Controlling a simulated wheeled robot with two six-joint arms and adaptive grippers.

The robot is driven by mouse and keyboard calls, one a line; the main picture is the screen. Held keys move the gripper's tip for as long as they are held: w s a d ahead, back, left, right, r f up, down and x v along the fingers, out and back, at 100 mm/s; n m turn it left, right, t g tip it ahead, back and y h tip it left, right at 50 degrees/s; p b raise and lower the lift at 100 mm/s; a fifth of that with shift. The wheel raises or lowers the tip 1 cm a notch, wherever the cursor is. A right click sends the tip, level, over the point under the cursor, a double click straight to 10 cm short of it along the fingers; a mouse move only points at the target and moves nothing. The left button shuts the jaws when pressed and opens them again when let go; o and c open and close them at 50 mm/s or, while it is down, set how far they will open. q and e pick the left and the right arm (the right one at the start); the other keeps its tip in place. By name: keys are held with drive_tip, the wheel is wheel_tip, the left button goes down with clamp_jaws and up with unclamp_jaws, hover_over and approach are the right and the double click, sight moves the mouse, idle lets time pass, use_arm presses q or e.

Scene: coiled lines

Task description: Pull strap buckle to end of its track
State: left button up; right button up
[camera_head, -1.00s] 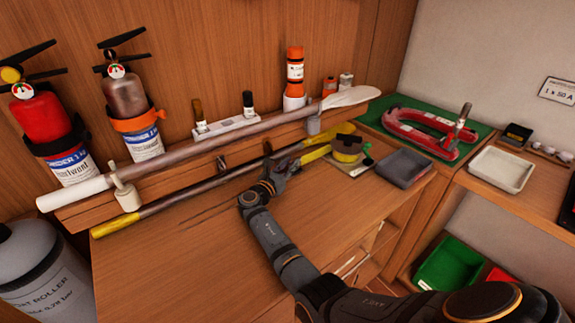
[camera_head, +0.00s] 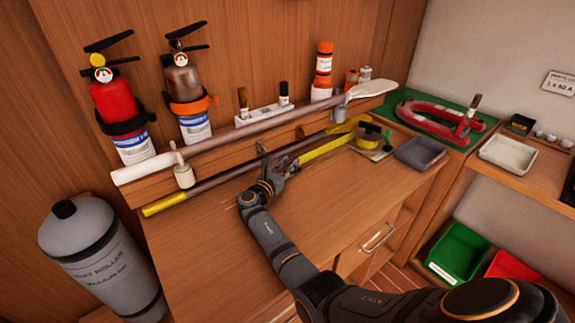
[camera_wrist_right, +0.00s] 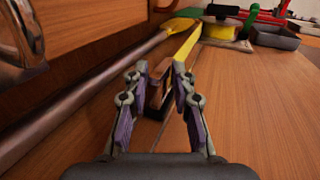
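The strap buckle (camera_wrist_right: 158,84) is a small dark and tan block between my right fingertips in the wrist view. In the head view the gripper mostly hides the buckle. The yellow strap (camera_head: 325,150) runs taut from the buckle to a yellow roll (camera_head: 368,136) at the back right. A thin line on the bench, perhaps the track, shows below the fingers in the wrist view. My left gripper is not in view.
A long yellow-ended pole (camera_head: 215,184) lies beside the gripper, and a white-handled oar (camera_head: 265,128) rests on the raised shelf. A grey tray (camera_head: 419,152) sits beyond the roll. The bench's front (camera_head: 210,245) is clear.

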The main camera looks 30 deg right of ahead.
sight(288, 163)
drive_tip(key=o, duration=0.3)
wheel_tip(288, 163, up, 10)
idle(0.4)
idle(0.4)
